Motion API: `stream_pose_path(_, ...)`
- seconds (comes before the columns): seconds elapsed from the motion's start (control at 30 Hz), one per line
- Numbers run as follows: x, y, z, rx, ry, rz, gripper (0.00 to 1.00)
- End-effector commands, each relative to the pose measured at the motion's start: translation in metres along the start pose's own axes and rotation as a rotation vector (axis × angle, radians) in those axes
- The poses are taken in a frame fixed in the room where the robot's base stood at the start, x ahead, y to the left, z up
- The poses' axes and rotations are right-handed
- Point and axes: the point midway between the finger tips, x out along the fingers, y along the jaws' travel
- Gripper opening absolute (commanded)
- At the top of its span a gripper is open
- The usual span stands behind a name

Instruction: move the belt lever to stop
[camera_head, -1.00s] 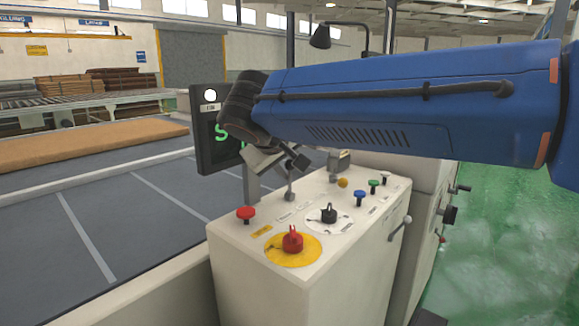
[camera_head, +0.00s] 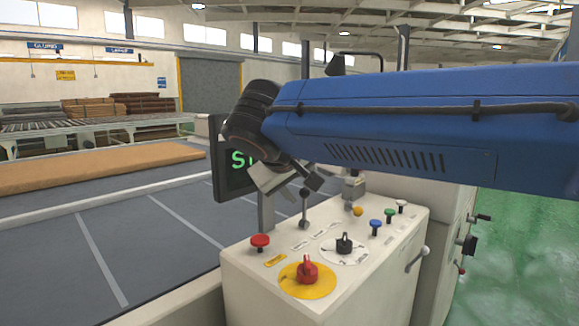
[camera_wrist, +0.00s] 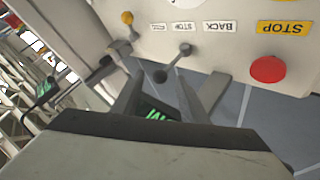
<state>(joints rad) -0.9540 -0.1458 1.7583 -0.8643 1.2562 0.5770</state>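The belt lever (camera_head: 304,210) is a thin grey lever with a dark ball knob on top of the control console (camera_head: 300,250). In the wrist view the lever (camera_wrist: 173,62) slants toward the camera, its knob in the gap between my fingers and apart from both. Small labels lie beside its base, one reading STOP (camera_wrist: 183,26) and one BACK (camera_wrist: 217,26). My gripper (camera_head: 288,182) is over the back-left of the console, just above the lever; the wrist view shows my gripper (camera_wrist: 170,90) open and empty.
A red mushroom button (camera_head: 260,241), a red switch on a yellow disc (camera_head: 307,270), a black knob (camera_head: 344,243) and several small coloured buttons share the console top. A display with green letters (camera_head: 238,159) stands behind my gripper. The belt (camera_head: 140,225) lies left.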

Motion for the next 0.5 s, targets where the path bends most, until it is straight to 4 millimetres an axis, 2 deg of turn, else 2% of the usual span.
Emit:
stream_pose_path(0.1, -0.025, -0.001, 0.0, -0.002, 0.002, -0.002, 0.4)
stream_pose_path(0.5, -0.098, 0.0, 0.001, -0.002, 0.0, -0.001, 0.4)
